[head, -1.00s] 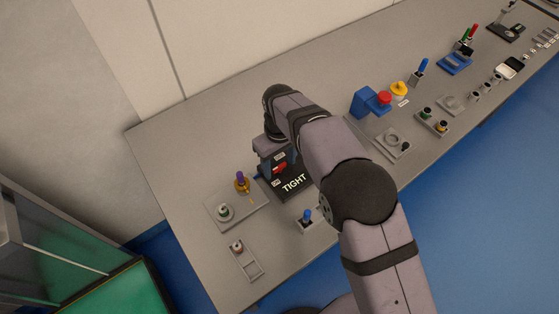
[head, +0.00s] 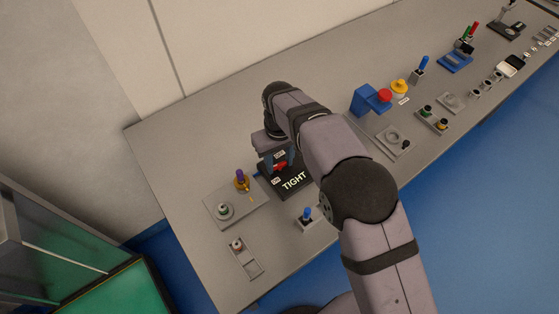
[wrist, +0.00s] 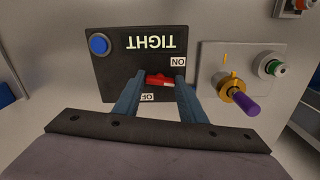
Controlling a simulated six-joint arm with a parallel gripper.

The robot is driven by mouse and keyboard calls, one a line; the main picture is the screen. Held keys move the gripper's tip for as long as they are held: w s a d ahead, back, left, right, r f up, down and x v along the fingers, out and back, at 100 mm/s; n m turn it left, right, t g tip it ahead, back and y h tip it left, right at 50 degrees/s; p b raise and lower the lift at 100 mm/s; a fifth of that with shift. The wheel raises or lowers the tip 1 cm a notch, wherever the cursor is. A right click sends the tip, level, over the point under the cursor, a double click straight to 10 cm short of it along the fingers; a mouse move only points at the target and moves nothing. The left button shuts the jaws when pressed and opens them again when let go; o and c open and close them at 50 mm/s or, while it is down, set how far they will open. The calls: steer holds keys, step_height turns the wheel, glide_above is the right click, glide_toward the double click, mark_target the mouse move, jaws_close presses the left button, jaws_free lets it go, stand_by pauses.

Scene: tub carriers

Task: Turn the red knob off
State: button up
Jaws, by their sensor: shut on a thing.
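The red knob (wrist: 159,80) sits on a black box (wrist: 118,72) marked TIGHT, with an ON label (wrist: 178,62) and an OFF label (wrist: 147,97) on opposite sides of it. In the wrist view the knob lies roughly crosswise between the labels; which one it points to I cannot tell. My gripper (wrist: 158,84) is shut on the knob, one blue-grey finger at each end. In the head view the knob (head: 281,166) shows small between the fingers, partly hidden by my wrist.
Close by stands a grey plate (head: 222,212) with a purple-handled yellow valve (head: 241,181) and a green-ringed knob (head: 225,211). A blue switch (head: 307,215) is in front. Several other fixtures line the table to the right.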

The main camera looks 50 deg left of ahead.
steer(key=m, duration=0.4)
steer(key=shift+b, duration=0.4)
steer(key=m, duration=0.8)
steer(key=shift+r+b, duration=0.1)
steer(key=shift+b, duration=0.2)
steer(key=shift+m, duration=1.9)
steer(key=o, duration=1.1)
steer(key=shift+c, duration=0.2)
